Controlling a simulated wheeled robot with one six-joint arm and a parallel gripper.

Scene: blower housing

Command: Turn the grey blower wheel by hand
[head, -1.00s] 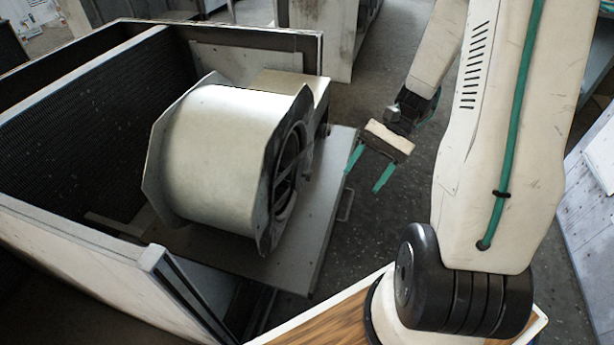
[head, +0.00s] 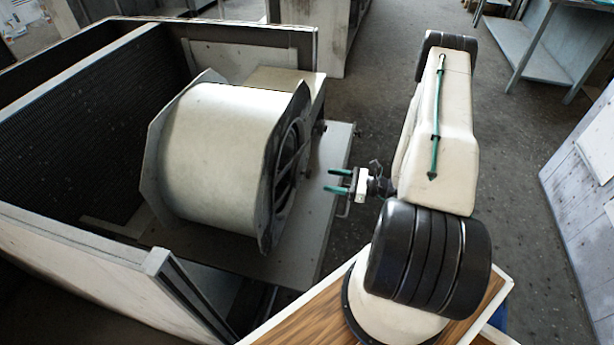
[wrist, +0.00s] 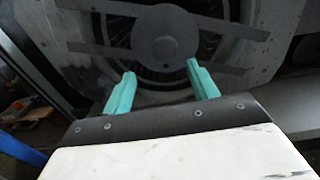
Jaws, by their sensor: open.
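The grey blower wheel (wrist: 122,34) shows in the wrist view behind the crossing bars and round hub plate of the housing's open side. In the head view the wheel (head: 287,160) is a dark, narrow round opening on the right face of the housing. The pale drum-shaped blower housing (head: 215,155) stands on a plate. My gripper (head: 338,181) is open and empty, with its green fingers pointing left at the opening, apart from it. In the wrist view my gripper (wrist: 158,82) has its two green fingertips below the hub plate (wrist: 165,37). Much of the wheel is hidden.
The housing sits in an open-topped cabinet with a dark mesh wall (head: 90,120) and a pale front panel (head: 80,270). Grey floor behind my arm is clear. A table (head: 540,60) stands at the far right.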

